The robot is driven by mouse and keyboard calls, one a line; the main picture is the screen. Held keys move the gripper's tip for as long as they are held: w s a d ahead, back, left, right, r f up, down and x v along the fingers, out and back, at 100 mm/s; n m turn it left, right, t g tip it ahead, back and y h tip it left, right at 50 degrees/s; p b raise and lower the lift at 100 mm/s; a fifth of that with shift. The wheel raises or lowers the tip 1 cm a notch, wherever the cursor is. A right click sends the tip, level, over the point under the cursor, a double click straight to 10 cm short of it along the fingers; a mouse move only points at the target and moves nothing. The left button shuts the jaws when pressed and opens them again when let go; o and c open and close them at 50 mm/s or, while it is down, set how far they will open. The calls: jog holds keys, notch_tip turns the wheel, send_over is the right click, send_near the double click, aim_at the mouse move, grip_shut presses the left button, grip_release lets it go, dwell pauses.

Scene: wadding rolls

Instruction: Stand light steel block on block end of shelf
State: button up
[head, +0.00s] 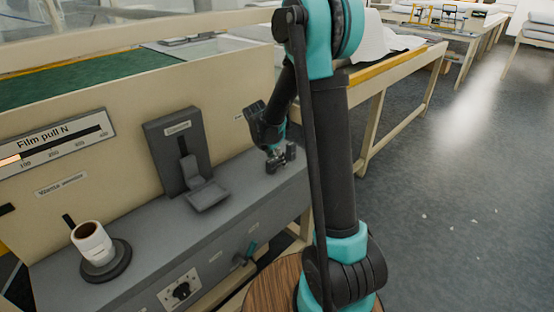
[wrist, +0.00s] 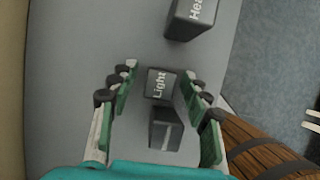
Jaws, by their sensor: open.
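The light steel block (wrist: 158,84), a dark grey block marked "Light", is between my fingers in the wrist view, with a visible gap on each side. My gripper (wrist: 160,76) is open around it. In the head view my gripper (head: 267,132) points down over the right end of the grey shelf (head: 240,189), where small dark blocks (head: 280,158) show under it. I cannot tell there which block is which. Another dark block (wrist: 166,130) is right beside the light one, nearer my palm. A block marked "Hea…" (wrist: 190,18) stands farther off, partly cut by the frame.
A mug (head: 92,243) stands on a round dark base at the shelf's left. A dark stand with a tilted tray (head: 208,195) is mid-shelf. A panel rises behind the shelf. A round wooden top (head: 268,287) is in front.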

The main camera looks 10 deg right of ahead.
jog(key=v, duration=1.1)
jog(key=shift+r, duration=0.4)
jog(key=shift+s+r, duration=0.15)
jog(key=shift+s, duration=0.05)
jog(key=s+d+f+m+y, duration=0.2)
jog(key=s+f+m, duration=0.3)
jog(key=s+m, duration=0.7)
jog(key=s+d+f+m+t+y, duration=0.1)
jog(key=s+d+f+m, duration=0.3)
jog(key=s+m, duration=0.9)
jog(key=shift+d+f+y, duration=0.4)
jog(key=shift+d, duration=0.15)
